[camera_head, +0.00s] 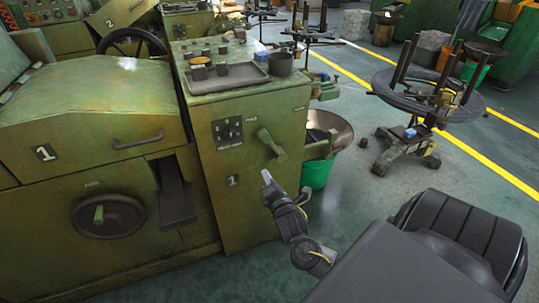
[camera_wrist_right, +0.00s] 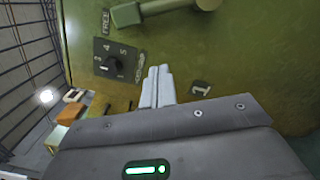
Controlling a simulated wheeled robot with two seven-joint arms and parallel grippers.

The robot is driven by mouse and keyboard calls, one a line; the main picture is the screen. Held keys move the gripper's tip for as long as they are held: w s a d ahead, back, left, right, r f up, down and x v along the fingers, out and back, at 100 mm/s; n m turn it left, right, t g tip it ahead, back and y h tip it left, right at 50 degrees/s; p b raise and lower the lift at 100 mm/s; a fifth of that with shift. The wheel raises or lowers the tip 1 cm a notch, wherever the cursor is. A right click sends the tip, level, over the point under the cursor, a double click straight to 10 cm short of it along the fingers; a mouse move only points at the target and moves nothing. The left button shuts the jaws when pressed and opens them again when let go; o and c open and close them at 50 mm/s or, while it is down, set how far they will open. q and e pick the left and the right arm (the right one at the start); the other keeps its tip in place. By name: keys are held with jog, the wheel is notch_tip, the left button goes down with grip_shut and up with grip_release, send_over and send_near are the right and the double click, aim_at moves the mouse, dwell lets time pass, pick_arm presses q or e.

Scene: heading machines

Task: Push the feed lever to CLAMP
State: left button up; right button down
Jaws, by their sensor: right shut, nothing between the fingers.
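The green feed lever (camera_head: 271,144) is on the front face of the green machine cabinet marked 1, its handle slanting down to the right. In the right wrist view the lever (camera_wrist_right: 165,9) is at the top edge, partly cut off, near a FREE label (camera_wrist_right: 106,21). A second label (camera_wrist_right: 140,68), too unclear to read surely, is near my fingertips. My right gripper (camera_head: 266,177) is below the lever in the head view, apart from it. Its fingers (camera_wrist_right: 157,72) are shut together and empty. My left gripper is not in view.
A black dial plate (camera_head: 228,131) is left of the lever. A tray (camera_head: 226,78) and a dark cup (camera_head: 281,63) stand on the cabinet top. A green bucket (camera_head: 317,173) under a metal bowl is to the right. Open floor lies beyond, before a wire reel (camera_head: 430,95).

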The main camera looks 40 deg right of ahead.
aim_at(271, 144)
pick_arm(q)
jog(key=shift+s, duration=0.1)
pick_arm(e)
jog(key=w+d+r, duration=0.2)
jog(key=w+d, duration=0.4)
jog(key=w, duration=0.1)
jog(key=shift+w+d, duration=0.15)
jog(key=shift+d, duration=0.05)
